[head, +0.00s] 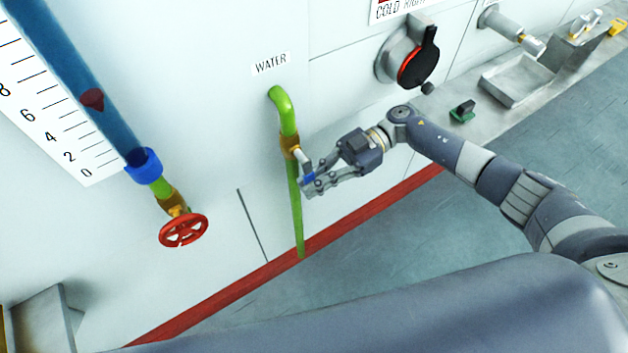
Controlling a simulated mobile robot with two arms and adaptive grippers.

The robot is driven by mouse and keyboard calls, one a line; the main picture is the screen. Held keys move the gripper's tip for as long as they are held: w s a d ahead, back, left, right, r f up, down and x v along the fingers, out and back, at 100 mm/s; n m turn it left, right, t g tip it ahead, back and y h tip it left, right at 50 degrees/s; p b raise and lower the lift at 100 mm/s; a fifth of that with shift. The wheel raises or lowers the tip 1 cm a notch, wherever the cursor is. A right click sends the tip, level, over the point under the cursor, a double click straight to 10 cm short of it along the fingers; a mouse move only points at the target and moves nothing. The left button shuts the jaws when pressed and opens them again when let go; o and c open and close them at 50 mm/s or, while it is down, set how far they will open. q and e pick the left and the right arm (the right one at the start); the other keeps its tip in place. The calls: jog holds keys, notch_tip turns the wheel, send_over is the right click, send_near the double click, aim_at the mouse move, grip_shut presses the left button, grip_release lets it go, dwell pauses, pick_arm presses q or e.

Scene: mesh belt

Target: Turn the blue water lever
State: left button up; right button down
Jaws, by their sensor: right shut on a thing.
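The blue water lever (308,177) shows as a small blue piece between the fingers of my right gripper (310,184). It sits beside a brass valve (290,146) on the green water pipe (294,208), below the WATER label (271,64). My right gripper is shut on the lever, its fingers pointing left towards the pipe. The fingers hide most of the lever, so its exact angle is hard to tell. My left gripper is not in view.
A red handwheel (183,230) sits under a blue sight tube (75,75) with a scale at left. A black-handled dial (416,62) is on the wall up and right of my gripper. A metal tray (515,80) lies at upper right. Open floor (400,235) lies below the red strip.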

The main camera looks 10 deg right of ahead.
jog(key=shift+r, duration=0.1)
jog(key=c, duration=1.7)
grip_release()
